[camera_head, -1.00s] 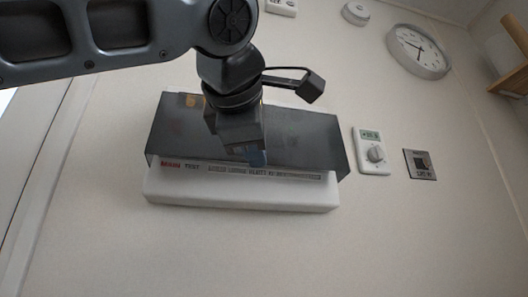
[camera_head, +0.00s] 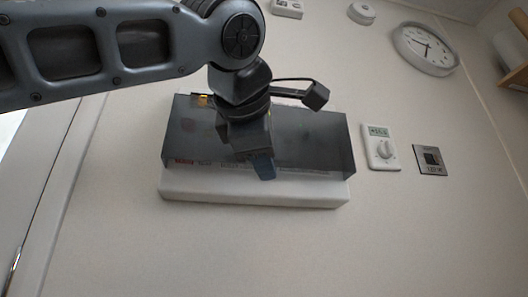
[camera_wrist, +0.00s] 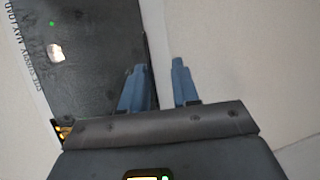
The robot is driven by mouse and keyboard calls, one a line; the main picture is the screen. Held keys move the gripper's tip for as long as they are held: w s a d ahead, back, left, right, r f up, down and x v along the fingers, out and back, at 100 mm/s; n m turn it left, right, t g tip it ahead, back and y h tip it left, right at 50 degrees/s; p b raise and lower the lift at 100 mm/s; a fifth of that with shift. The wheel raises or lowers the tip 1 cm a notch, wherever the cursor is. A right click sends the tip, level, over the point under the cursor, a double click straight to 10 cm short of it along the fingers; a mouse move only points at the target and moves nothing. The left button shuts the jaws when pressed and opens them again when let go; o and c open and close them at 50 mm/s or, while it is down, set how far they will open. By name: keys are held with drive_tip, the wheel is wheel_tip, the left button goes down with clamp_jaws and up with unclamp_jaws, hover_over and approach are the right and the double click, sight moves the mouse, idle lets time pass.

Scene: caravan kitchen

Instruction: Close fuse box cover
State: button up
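The fuse box (camera_head: 255,197) is a white box on the wall, in the middle of the head view. Its dark, see-through cover (camera_head: 310,140) hangs over the front, its lower edge over the printed label strip and above the white lower part. Whether the cover touches the box is unclear. My gripper (camera_head: 264,168) is in front of the cover, with blue fingertips near its lower edge. In the wrist view, my gripper (camera_wrist: 159,72) has its two blue fingers apart, with a narrow gap. The left finger overlaps the cover (camera_wrist: 85,60) near its edge; the right is over a pale surface.
A thermostat (camera_head: 381,148) and a square metal switch plate (camera_head: 430,160) are on the wall to the right. A round clock (camera_head: 425,48) and a wooden shelf (camera_head: 515,78) are at upper right. The wall below the box is clear.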

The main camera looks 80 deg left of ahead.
drive_tip(key=shift+o, duration=0.5)
drive_tip(key=shift+a+f, duration=0.25)
drive_tip(key=shift+f, duration=0.1)
drive_tip(key=shift+r, duration=0.1)
drive_tip(key=shift+a+r, duration=0.1)
drive_tip(key=shift+s, duration=0.1)
